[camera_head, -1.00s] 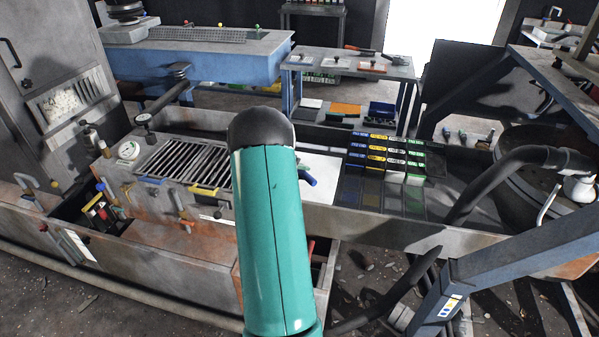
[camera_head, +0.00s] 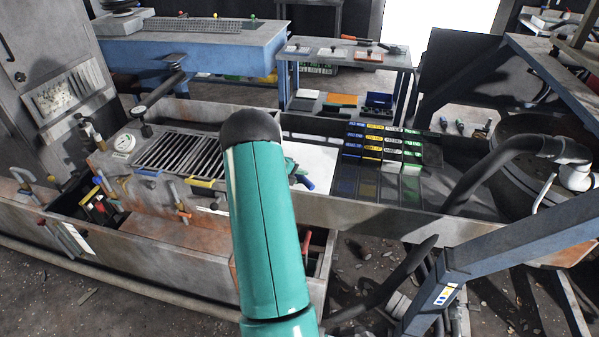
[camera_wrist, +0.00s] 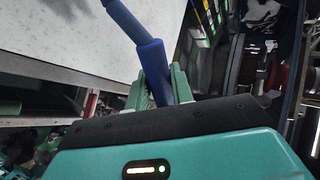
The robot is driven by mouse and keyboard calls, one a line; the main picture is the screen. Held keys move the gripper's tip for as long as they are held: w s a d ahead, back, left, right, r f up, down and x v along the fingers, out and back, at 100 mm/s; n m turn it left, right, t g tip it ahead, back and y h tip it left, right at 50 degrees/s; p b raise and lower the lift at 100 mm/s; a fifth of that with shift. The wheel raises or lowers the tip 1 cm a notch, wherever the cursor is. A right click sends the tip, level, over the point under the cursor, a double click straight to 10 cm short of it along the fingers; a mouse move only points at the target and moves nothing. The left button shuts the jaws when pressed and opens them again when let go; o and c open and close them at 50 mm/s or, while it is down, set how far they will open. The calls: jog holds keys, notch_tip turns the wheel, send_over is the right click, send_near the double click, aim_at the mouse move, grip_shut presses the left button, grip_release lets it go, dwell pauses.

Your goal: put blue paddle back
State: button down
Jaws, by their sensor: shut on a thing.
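The blue paddle shows in the wrist view as a blue rod-like handle (camera_wrist: 152,58) between the green fingers of my gripper (camera_wrist: 158,85). It extends up and left over a pale flat surface. My gripper is shut on it. In the head view a short blue piece of the paddle (camera_head: 306,182) shows just right of my green arm, above the white panel (camera_head: 318,160). The arm hides most of the gripper there. The paddle's far end is cut off at the top of the wrist view.
A slatted grate (camera_head: 178,153) with a yellow handle lies left of my arm. A bin with coloured handles (camera_head: 98,208) is at the far left. Rows of coloured labelled blocks (camera_head: 382,145) stand to the right. A black hose (camera_head: 500,165) and blue beam (camera_head: 500,255) occupy the right.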

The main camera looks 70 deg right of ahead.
jog(key=shift+f, duration=0.45)
jog(key=c, duration=1.1)
grip_release()
jog(key=v, duration=1.4)
jog(key=shift+f, duration=0.1)
